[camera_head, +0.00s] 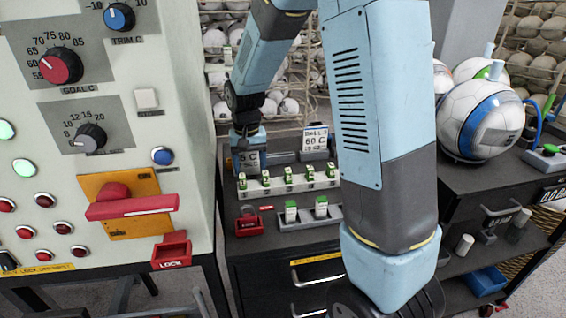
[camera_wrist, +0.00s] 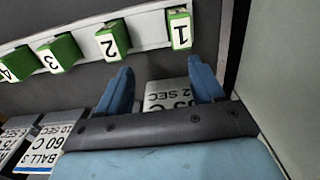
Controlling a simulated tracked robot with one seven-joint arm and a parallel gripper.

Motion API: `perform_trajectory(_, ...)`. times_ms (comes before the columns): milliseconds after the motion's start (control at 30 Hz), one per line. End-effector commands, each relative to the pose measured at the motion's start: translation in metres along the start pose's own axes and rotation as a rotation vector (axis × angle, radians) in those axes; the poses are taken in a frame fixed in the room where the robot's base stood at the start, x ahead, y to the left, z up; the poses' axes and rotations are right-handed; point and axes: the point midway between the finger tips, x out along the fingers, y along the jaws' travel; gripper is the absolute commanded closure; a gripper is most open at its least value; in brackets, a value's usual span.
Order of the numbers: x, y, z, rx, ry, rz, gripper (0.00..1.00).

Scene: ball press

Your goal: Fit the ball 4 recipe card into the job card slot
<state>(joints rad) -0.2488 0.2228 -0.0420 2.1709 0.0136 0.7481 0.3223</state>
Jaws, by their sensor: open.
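My gripper (camera_wrist: 160,68) is open in the wrist view, with its two blue fingers apart. A pale card (camera_wrist: 168,94) shows between the fingers; "5 C" and "2 SEC" are readable, but its ball name is hidden. I cannot make out the job card slot.
A white rail (camera_head: 286,186) with several green numbered blocks (camera_wrist: 178,28) runs in front of the cards. The control panel (camera_head: 110,75) rises close on the left. A red-based part (camera_head: 249,223) and a grey tray (camera_head: 305,220) sit nearer. Balls (camera_head: 487,118) stand at right.

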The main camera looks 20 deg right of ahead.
Motion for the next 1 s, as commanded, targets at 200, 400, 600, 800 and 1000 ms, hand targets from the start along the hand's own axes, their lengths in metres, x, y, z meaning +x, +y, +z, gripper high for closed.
perform_trajectory(200, 0.000, 0.000, 0.000, 0.000, 0.000, 0.000, 0.11)
perform_trajectory(400, 0.000, 0.001, 0.000, 0.001, 0.000, 0.000, 0.00)
perform_trajectory(600, -0.002, 0.002, -0.001, 0.001, 0.001, 0.000, 0.00)
perform_trajectory(800, -0.020, 0.002, -0.001, 0.001, 0.003, -0.001, 0.00)
perform_trajectory(1000, -0.051, -0.001, -0.003, 0.000, 0.003, -0.001, 0.00)
